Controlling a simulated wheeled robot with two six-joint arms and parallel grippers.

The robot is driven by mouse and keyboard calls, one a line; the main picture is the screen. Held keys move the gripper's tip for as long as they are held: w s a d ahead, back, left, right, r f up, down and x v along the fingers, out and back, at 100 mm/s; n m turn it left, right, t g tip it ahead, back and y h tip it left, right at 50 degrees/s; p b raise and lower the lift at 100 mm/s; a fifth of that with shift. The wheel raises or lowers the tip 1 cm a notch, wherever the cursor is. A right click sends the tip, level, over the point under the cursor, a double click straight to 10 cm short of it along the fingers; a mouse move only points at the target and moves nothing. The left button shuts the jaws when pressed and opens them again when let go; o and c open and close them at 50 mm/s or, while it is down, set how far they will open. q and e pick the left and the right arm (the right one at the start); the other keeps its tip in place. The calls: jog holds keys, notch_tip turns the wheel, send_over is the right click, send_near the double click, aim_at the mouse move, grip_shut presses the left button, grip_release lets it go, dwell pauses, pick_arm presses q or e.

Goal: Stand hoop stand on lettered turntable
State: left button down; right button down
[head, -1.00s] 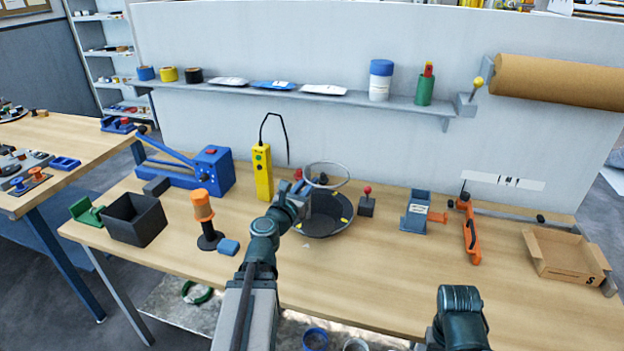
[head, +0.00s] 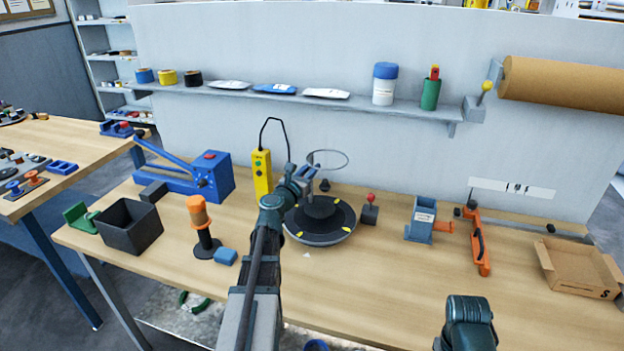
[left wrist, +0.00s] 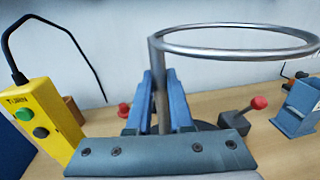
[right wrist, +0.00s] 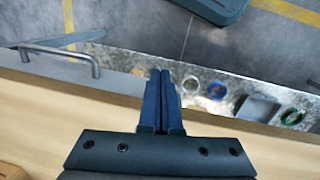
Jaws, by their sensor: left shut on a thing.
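My left gripper (head: 308,177) is shut on the post of the hoop stand (left wrist: 159,80). The stand is a grey metal post with a flat ring on top; the ring also shows in the head view (head: 328,150). The post looks upright. The turntable (head: 335,236) is a dark round disc with yellow marks and a dark hub. The gripper and ring appear above its back part. The stand's foot is hidden, so I cannot tell whether it touches the disc. No letters are legible. My right gripper (right wrist: 158,78) has its fingers together, with nothing between them.
A yellow pendant box (head: 262,172) stands behind left of the turntable, a red-knobbed block (head: 370,214) to its right. The table front right of the turntable is clear.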

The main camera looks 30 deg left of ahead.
pick_arm(q)
notch_tip(320, 180, down, 3)
jog(key=shift+r+b, duration=0.1)
jog(key=shift+b, duration=0.95)
jog(key=c, duration=1.3)
grip_release()
jog(key=shift+f, duration=0.25)
jog(key=o, duration=0.5)
jog(key=shift+r, duration=0.1)
